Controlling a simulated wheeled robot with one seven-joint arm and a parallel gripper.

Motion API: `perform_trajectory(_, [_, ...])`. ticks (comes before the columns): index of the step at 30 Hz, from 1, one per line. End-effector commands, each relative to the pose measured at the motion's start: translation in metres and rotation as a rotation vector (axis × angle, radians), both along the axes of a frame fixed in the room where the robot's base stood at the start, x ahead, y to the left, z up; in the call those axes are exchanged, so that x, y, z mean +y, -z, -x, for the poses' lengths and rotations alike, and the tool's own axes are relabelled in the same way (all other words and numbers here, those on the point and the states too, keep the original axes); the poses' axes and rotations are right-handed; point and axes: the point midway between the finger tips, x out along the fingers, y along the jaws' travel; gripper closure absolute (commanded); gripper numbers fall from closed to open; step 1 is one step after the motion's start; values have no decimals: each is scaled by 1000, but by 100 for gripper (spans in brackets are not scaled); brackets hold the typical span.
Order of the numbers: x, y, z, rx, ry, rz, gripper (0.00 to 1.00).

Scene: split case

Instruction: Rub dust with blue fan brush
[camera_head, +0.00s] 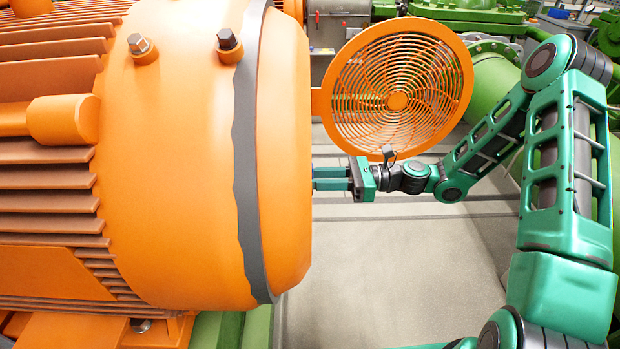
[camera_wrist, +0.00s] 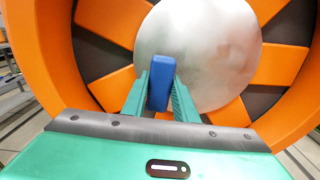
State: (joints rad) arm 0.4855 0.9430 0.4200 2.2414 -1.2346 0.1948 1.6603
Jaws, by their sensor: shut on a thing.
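My gripper (camera_wrist: 160,80) is shut on a blue block-like tool, the blue fan brush (camera_wrist: 161,82), seen in the wrist view. The brush points toward a mottled silver-grey round disc (camera_wrist: 210,45) in the middle of an orange, spoked motor end. Its tip overlaps the disc in that view; I cannot tell whether they touch. No separate dust patch stands out. In the head view my gripper (camera_head: 328,178) is at the right end of the big orange motor (camera_head: 190,150), whose edge hides the fingertips and the brush.
An orange round fan grille (camera_head: 397,100) stands just behind and above my wrist in the head view. A green pipe (camera_head: 490,85) lies farther back at the right. The pale floor (camera_head: 390,260) below my gripper is clear. Dark gaps (camera_wrist: 105,55) separate the orange spokes around the disc.

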Motion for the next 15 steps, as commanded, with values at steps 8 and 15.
perform_trajectory(8, [5, 0, 0, 0, 0, -1, 92])
perform_trajectory(15, [9, 0, 0, 0, -1, -1, 92])
